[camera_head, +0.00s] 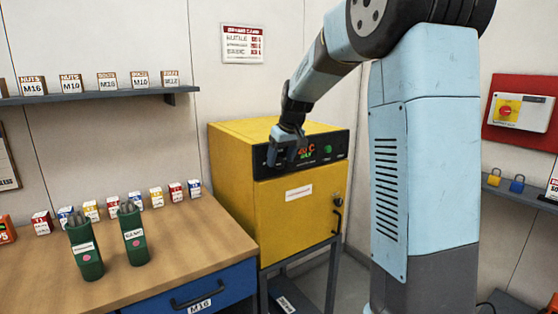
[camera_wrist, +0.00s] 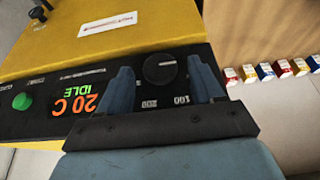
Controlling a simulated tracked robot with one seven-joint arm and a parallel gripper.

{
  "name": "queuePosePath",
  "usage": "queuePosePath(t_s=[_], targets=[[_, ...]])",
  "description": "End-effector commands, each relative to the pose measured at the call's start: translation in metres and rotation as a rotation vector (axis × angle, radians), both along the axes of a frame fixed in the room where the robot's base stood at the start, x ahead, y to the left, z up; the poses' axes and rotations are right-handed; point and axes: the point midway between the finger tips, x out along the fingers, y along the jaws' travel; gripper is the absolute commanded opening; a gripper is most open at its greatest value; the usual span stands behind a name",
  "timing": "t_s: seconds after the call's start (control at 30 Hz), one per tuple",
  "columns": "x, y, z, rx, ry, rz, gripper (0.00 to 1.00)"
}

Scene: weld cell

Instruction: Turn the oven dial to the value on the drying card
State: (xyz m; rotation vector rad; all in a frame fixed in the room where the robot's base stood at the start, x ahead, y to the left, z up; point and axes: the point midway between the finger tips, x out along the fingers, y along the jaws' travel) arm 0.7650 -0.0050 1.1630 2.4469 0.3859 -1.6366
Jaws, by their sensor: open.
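The yellow oven (camera_head: 240,133) stands beside the workbench, with a black control panel (camera_head: 325,150) along its top front. In the wrist view the round black dial (camera_wrist: 160,68) has a light pointer line, with the marks 100 and 200 near it. The display (camera_wrist: 77,102) reads 20 C and IDLE. My gripper (camera_wrist: 160,85) is open, its two fingers on either side of the dial in that view; I cannot tell whether they touch it. In the head view my gripper (camera_head: 290,150) hides the dial. The drying card (camera_head: 243,44) hangs on the back wall, its values too small to read surely.
A green button (camera_wrist: 22,101) sits on the panel, away from the dial. Two green electrode canisters (camera_head: 86,250) (camera_head: 133,235) and several small boxes (camera_head: 156,197) stand on the wooden bench (camera_head: 180,250). A shelf (camera_head: 110,95) holds labelled nut boxes. A red switch panel (camera_head: 545,90) is at right.

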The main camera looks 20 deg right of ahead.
Motion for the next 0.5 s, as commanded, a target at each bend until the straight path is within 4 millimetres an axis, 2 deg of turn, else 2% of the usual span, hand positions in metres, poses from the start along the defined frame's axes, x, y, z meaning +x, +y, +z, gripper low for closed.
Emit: queuePosePath(t_s=[0.13, 0.43, 0.5], targets=[[0.0029, 0.0014, -0.008, 0.0, 0.0, 0.0, 0.66], [0.0037, 0.0017, -0.0097, 0.0, 0.0, 0.001, 0.66], [0.0038, 0.0018, -0.0096, 0.0, 0.0, 0.001, 0.62]])
